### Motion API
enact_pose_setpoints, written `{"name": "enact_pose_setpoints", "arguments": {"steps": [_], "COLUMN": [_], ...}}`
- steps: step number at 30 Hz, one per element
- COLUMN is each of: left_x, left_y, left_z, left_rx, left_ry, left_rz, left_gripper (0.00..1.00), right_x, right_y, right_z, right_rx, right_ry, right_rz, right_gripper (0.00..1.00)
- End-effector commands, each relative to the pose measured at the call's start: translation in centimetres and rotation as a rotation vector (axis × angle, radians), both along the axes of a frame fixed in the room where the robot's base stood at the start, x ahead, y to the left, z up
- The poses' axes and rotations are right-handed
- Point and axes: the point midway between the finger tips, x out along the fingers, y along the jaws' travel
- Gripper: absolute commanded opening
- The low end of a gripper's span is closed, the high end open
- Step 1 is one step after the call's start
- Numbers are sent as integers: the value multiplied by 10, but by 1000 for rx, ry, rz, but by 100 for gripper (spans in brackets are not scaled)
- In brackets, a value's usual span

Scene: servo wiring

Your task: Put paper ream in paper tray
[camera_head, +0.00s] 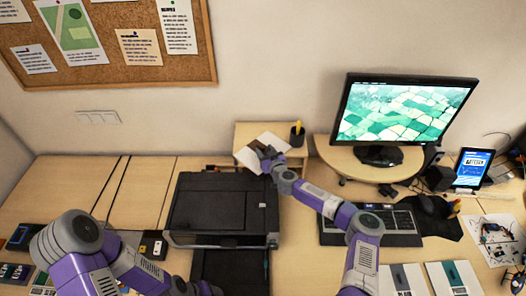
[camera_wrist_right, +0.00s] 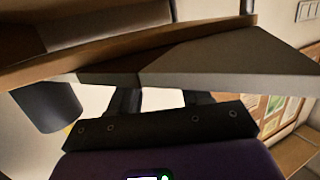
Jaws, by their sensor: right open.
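The white paper ream (camera_head: 247,157) lies on a small wooden stand beyond the printer in the head view, partly covered by my right gripper (camera_head: 264,155). In the right wrist view the ream (camera_wrist_right: 220,68) shows as a grey-white slab just ahead of the fingers. My right gripper (camera_wrist_right: 162,100) is open at the ream's edge; whether the fingers touch it I cannot tell. The black printer (camera_head: 222,200) has a dark paper tray (camera_head: 230,272) at its front, cut off by the lower picture edge. My left arm shows at lower left, with its gripper out of the picture.
A dark pen cup (camera_head: 297,135) stands on the wooden stand (camera_head: 248,130) close to the ream; it also shows in the wrist view (camera_wrist_right: 45,107). A monitor (camera_head: 405,110), keyboard (camera_head: 372,222) and tablet (camera_head: 473,168) are to the right.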

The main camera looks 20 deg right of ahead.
Motion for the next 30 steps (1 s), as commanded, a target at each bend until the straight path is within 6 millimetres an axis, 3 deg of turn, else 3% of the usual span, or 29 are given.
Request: {"name": "enact_pose_setpoints", "arguments": {"steps": [10,18,20,30], "left_x": [0,0,0,0], "left_y": [0,0,0,0], "left_z": [0,0,0,0], "left_rx": [0,0,0,0], "left_ry": [0,0,0,0], "left_rz": [0,0,0,0], "left_gripper": [57,57,57,57], "right_x": [4,4,4,4], "right_y": [0,0,0,0], "right_z": [-1,-1,-1,-1], "right_rx": [0,0,0,0], "right_ry": [0,0,0,0], "right_rz": [0,0,0,0], "right_gripper": [48,7,0,0]}}
